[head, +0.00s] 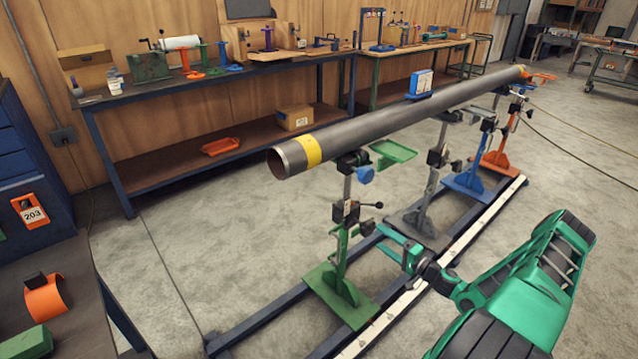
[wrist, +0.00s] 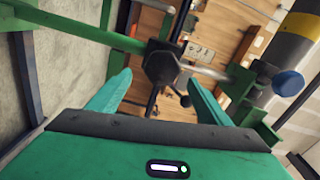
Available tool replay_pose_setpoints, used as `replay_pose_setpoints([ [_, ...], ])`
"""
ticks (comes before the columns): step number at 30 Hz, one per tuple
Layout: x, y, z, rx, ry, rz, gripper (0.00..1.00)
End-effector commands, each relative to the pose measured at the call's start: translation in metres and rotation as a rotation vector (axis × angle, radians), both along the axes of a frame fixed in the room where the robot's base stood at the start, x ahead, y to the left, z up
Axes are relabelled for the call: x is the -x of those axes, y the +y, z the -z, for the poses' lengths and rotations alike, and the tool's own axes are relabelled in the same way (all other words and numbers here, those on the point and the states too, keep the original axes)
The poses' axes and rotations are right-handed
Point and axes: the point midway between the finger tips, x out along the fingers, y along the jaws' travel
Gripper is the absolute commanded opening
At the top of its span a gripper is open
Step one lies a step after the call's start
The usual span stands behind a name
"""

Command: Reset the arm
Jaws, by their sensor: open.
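My green gripper (head: 387,238) is in the middle of the head view, at the end of my green arm, just right of the nearest green pipe stand (head: 338,255). In the wrist view my gripper (wrist: 160,85) has its two teal fingers apart, with nothing held between them. The stand's black clamp block (wrist: 162,63) shows in the gap beyond the fingertips. I cannot tell exactly how far it is from them. The clamp block in the head view (head: 345,211) carries a side handle pointing toward my gripper.
A long grey pipe (head: 400,114) with a yellow band rests on several stands above a floor rail (head: 462,236). A small green tray (head: 393,153) hangs beside it. Workbenches (head: 215,163) line the back wall. Open floor (head: 560,190) lies right of the rail.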

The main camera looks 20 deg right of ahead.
Motion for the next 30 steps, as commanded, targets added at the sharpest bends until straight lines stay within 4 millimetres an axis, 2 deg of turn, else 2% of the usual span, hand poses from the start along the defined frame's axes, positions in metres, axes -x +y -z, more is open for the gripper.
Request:
replay_pose_setpoints([
  [6,-0.001,0.006,-0.005,0.022,0.014,-0.036,0.72],
  [14,0.004,0.046,-0.026,0.167,0.136,-0.274,0.72],
  [21,0.026,0.074,-0.048,0.324,0.293,-0.489,0.72],
  [30,0.064,0.088,-0.086,0.516,0.508,-0.674,0.72],
])
